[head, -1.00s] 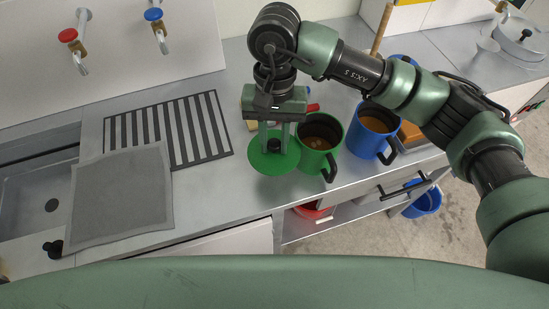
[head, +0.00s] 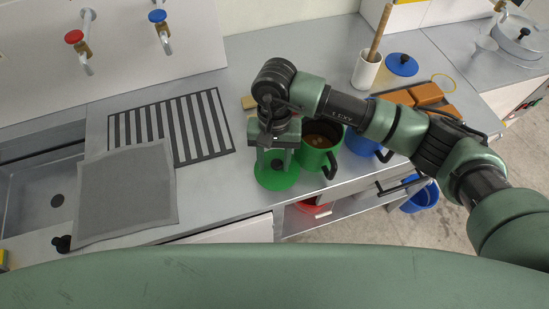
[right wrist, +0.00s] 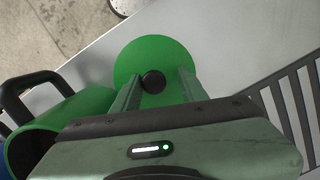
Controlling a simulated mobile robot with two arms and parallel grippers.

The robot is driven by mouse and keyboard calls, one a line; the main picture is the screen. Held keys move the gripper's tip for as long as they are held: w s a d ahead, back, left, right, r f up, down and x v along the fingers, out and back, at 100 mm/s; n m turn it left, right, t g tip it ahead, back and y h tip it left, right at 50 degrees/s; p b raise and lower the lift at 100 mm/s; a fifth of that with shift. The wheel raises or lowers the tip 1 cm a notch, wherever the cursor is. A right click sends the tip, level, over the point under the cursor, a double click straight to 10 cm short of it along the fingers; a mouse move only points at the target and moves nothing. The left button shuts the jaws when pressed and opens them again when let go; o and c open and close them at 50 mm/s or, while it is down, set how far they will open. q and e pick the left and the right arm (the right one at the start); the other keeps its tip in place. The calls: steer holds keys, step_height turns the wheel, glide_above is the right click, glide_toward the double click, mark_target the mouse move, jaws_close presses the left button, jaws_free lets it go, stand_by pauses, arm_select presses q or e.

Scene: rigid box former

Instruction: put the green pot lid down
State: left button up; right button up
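The green pot lid (head: 277,182) is flat at the front of the metal counter, left of the green pot (head: 318,158), with no visible gap beneath it. In the right wrist view the lid (right wrist: 153,57) shows as a green disc with a black knob (right wrist: 153,82). My right gripper (head: 275,162) points down over the lid. Its two fingers (right wrist: 160,78) stand apart on either side of the knob, with a clear gap on the right finger's side, so it looks open. The green pot holds brown contents and has a black handle. My left gripper is not in view.
A blue pot (head: 366,144) stands right of the green pot, partly behind my arm. A blue lid (head: 402,64) and a white holder (head: 366,70) are behind. A striped mat (head: 172,128) and grey cloth (head: 128,195) lie left. The counter's front edge is close to the lid.

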steer(key=shift+d, duration=0.15)
step_height(320, 180, up, 12)
steer(key=w+b, duration=0.2)
steer(key=b, duration=0.2)
steer(key=shift+s+f, duration=0.1)
stand_by(0.5)
